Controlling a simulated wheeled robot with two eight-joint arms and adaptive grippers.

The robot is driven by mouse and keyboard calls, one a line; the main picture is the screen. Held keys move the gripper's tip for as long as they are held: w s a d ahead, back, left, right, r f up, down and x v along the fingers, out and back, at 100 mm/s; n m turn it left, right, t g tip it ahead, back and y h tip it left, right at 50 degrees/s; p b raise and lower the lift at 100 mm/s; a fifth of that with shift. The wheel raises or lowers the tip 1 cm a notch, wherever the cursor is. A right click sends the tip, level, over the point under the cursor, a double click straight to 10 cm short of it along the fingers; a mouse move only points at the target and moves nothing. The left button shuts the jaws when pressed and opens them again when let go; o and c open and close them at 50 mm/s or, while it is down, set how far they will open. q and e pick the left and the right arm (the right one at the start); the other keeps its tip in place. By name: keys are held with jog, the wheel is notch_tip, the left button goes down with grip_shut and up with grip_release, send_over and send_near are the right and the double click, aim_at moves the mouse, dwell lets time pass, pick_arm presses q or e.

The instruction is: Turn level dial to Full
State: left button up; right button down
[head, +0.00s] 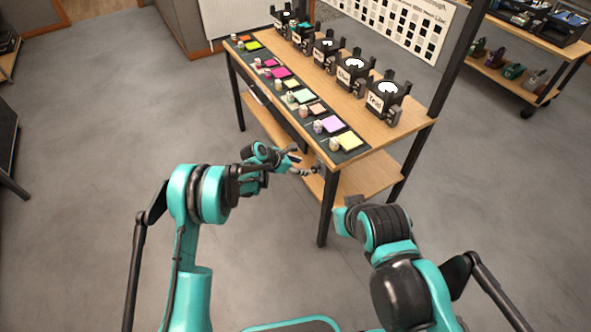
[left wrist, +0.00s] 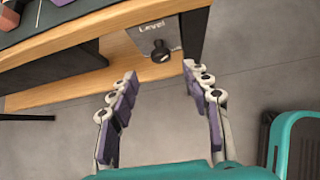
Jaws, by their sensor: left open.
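The level dial (left wrist: 160,50) is a small black knob on a grey plate marked "Level" (left wrist: 152,30), fixed to the end of the wooden table. The dial's pointer direction and any Full mark are too small to make out. My left gripper (left wrist: 160,72) is open and empty, its two purple-padded fingers apart with the dial beyond and between their tips, not touching it. In the head view the left gripper (head: 304,165) is at the near corner of the table. My right arm shows at the lower right, but its gripper's fingers are not seen.
Shelves (head: 530,75) stand at the back right. The floor in front is clear.

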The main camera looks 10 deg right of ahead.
aim_at(313, 169)
pick_arm(q)
jog(key=b+x, duration=0.3)
jog(key=x, duration=0.5)
jog(key=shift+c, duration=0.3)
jog(key=shift+s, duration=0.1)
grip_shut()
